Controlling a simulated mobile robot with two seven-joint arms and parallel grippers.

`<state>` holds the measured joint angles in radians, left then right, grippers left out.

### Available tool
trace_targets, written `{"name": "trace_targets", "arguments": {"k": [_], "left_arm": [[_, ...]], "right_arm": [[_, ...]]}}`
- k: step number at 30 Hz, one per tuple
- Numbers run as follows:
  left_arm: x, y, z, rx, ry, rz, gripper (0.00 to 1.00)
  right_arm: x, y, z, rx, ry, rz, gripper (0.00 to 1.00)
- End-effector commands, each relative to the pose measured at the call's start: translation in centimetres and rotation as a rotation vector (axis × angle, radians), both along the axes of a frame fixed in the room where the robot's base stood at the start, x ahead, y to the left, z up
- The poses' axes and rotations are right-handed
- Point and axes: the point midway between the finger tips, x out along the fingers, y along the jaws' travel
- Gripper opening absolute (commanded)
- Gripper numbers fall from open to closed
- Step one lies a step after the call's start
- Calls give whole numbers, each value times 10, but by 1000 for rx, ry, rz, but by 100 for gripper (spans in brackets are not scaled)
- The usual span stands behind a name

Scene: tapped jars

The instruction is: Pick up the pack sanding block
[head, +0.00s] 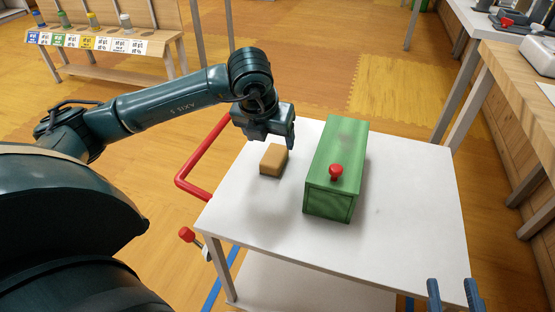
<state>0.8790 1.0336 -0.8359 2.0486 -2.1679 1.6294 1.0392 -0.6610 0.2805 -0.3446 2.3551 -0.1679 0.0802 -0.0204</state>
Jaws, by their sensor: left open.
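A tan-orange block (273,160), which looks like the sanding block, lies on the white top of a cart, near its left edge. My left gripper (271,138) is just above and behind the block in the picture. It is open and empty, and I cannot tell whether it touches the block. My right gripper (453,293) shows only as two fingertips at the bottom right edge. They are apart with nothing between them.
A green box (335,185) with a red knob (336,171) stands right of the block. The cart top (410,190) is clear to the right of the box. A red handle (205,155) sticks out on the left. Benches stand at the right and back left.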

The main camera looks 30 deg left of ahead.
Motion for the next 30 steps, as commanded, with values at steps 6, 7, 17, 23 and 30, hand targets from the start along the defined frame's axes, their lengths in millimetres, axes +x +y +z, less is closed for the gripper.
{"name": "trace_targets", "arguments": {"k": [6,7,17,23,30], "left_arm": [[11,2,-30,0,1,0,71],[12,3,-31,0,1,0,71],[21,5,-63,1,1,-1,71],[30,7,-82,0,1,0,71],[30,8,-81,-1,0,-1,67]], "right_arm": [[1,1,-1,25,-3,8,36],[1,1,-1,27,-3,8,36],[2,3,-9,57,4,18,36],[1,6,-4,88,2,31,36],[3,6,3,91,-12,33,36]]}}
